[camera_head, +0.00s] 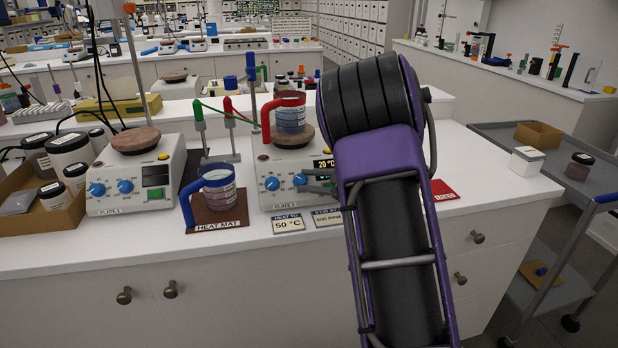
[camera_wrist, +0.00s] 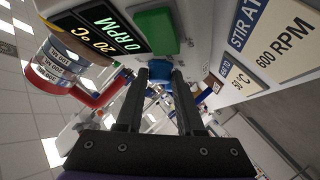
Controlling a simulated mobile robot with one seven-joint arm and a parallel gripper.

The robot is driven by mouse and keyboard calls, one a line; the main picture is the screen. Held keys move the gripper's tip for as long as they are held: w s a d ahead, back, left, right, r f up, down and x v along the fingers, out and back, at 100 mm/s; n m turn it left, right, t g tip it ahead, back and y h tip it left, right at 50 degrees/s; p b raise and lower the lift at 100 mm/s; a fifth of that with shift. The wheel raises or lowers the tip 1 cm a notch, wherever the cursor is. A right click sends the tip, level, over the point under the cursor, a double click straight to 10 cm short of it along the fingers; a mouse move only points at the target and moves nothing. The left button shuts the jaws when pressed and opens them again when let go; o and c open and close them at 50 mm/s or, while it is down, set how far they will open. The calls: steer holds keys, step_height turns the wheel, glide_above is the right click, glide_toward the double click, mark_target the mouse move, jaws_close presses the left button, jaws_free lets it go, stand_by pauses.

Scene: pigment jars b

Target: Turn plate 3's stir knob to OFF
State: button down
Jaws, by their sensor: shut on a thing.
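Plate 3 (camera_head: 262,195) is a white hotplate in the middle of the bench, with two blue knobs on its front. The left knob (camera_head: 272,184) is free. My gripper (camera_head: 312,182) is at the right one, the stir knob (camera_head: 299,180), with its fingers closed on it from the front right. In the wrist view the two dark fingers (camera_wrist: 160,78) stand on either side of the blue stir knob (camera_wrist: 158,87). The fingers hide most of it, so its pointer cannot be read. The display (camera_wrist: 108,28) reads 0 RPM and 20 °C.
A beaker with a red handle (camera_head: 290,115) stands on plate 3. A blue-handled beaker (camera_head: 218,188) sits on the brown heat mat (camera_head: 220,218). Another hotplate (camera_head: 135,185) is at the left. Cards reading 50 °C (camera_head: 288,224) and 600 RPM (camera_head: 327,218) lie in front.

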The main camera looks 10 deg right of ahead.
steer(key=n+g+p, duration=0.1)
steer(key=r+n+g+p, duration=0.1)
steer(key=n+p, duration=0.1)
steer(key=n+g+p, duration=0.1)
steer(key=g+p, duration=0.1)
steer(key=shift+w+d+r+n, duration=0.15)
steer(key=shift+w+d+n, duration=0.05)
steer(key=shift+w+n, duration=0.2)
steer(key=n+g+h+p, duration=0.1)
steer(key=n+g+p, duration=0.1)
steer(key=shift+w+a+r+p, duration=0.1)
steer(key=shift+p, duration=0.3)
steer(key=n+g, duration=0.1)
steer(key=n+h, duration=0.1)
steer(key=shift+w+a+n+g+p, duration=0.1)
steer(key=shift+w+n+g+p, duration=0.1)
steer(key=shift+n+g+p, duration=0.15)
steer(key=shift+w+a+n+g+h, duration=0.1)
steer(key=shift+a+n+g+h, duration=0.1)
steer(key=shift+n+g+h, duration=0.95)
steer(key=shift+n+h, duration=0.25)
steer(key=shift+n, duration=0.05)
steer(key=c, duration=0.5)
jaws_free()
